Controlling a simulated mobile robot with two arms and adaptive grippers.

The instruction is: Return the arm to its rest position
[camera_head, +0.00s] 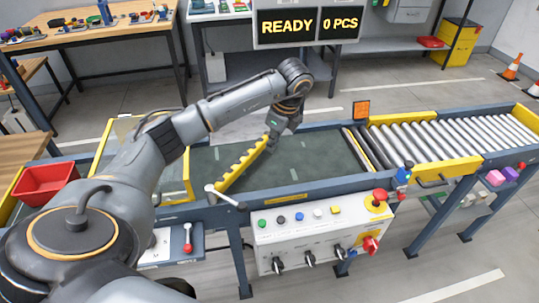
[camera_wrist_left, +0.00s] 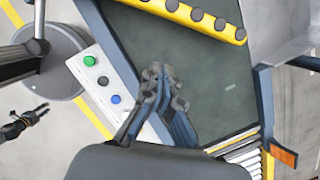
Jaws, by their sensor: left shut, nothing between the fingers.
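My left arm reaches in from the left of the head view, over the conveyor belt (camera_head: 318,160). My left gripper (camera_head: 273,143) points down above the dark belt, by the far end of a yellow ridged bar (camera_head: 240,167). In the left wrist view, the left gripper's fingers (camera_wrist_left: 160,75) are together with nothing between them. The bar (camera_wrist_left: 195,14) there lies beyond the fingertips, apart from them in the picture. A small dark gripper, apparently my right one (camera_wrist_left: 38,113), shows at the left edge of the wrist view; its finger state is too small to tell.
A control box (camera_head: 315,235) with buttons and a red knob stands at the conveyor's near side. A roller section (camera_head: 455,140) continues right. A red bin (camera_head: 45,182) sits left. A sign (camera_head: 305,25) reads READY, 0 PCS. Workbenches stand behind; the floor between is clear.

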